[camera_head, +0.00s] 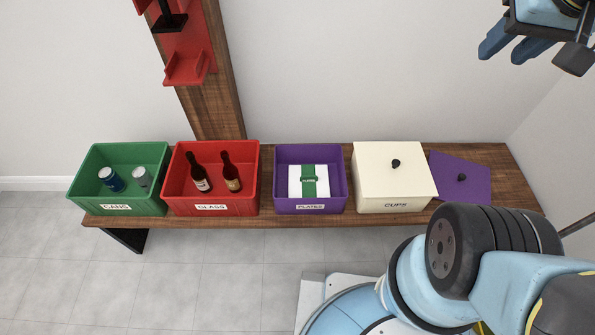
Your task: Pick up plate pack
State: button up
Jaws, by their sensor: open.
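The plate pack (296,182) is a white square pack with a green band around its middle. It lies inside the open purple crate (310,207) labelled PLATES, on the bench. My gripper (506,46) is at the top right of the view, raised high above the bench and well away from the crate. Its blue fingers are partly in view, and it is open with nothing visible in it.
Left of the purple crate stand a red crate (212,209) with two bottles and a green crate (115,208) with cans. To its right are a closed cream box (385,205) and a purple lid (470,190). A red wall fixture (190,62) rises behind the wooden bench (262,217).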

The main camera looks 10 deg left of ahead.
aim_at(304, 180)
jog(key=u, duration=0.6)
jog(key=k, duration=0.45)
jog(key=u, duration=0.25)
jog(key=i, duration=0.5)
jog(key=z, duration=0.05)
